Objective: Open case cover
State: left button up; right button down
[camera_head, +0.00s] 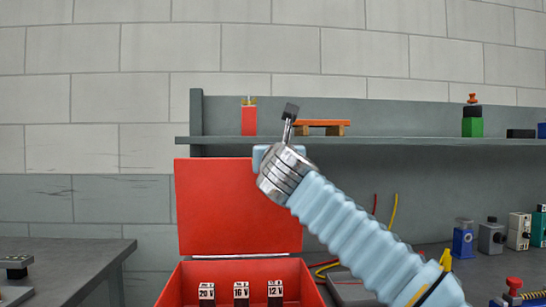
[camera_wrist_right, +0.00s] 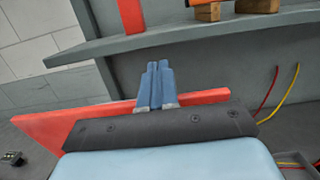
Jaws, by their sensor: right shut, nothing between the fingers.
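The red case (camera_head: 309,288) stands at the bottom of the head view, with its cover (camera_head: 222,210) raised upright behind it. Several black and white blocks, labelled 20 V, 16 V and 12 V (camera_head: 275,292), stand inside. My right arm reaches in from the lower right, its wrist in front of the cover's upper right corner. In the wrist view my right gripper (camera_wrist_right: 156,66) has its blue fingers together and empty, over the cover's red edge (camera_wrist_right: 60,128). My left gripper is out of view.
A grey shelf (camera_head: 400,142) runs behind the cover, with a red block (camera_head: 248,121) and an orange-topped wooden piece (camera_head: 322,124) on it. Several small devices stand on the bench at right, near red and yellow cables (camera_head: 393,211). A grey table (camera_head: 75,257) is at left.

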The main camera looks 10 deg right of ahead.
jog(key=shift+w, duration=1.1)
